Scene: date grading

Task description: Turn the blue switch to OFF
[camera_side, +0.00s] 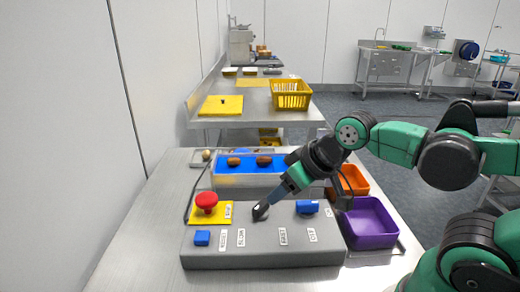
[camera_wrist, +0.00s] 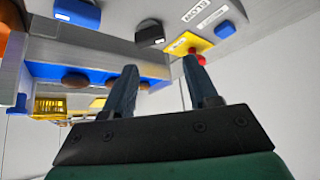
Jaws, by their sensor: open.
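The grey control box (camera_side: 265,250) lies across the front of the table. A blue knob-like switch (camera_side: 307,207) is on its right part, near a small label that seems to read OFF; in the wrist view it is at the top left (camera_wrist: 78,12). I cannot tell which way it is set. My gripper (camera_wrist: 160,72) is open and empty. In the side view its fingers reach down beside a black knob (camera_side: 260,212), left of the blue switch; contact is unclear.
A red mushroom button (camera_side: 206,201) stands on a yellow plate at the left, behind the blue block. A blue tray (camera_side: 235,165) with brown dates is behind the box. A purple bin (camera_side: 370,222) and an orange bin (camera_side: 352,180) are at the right.

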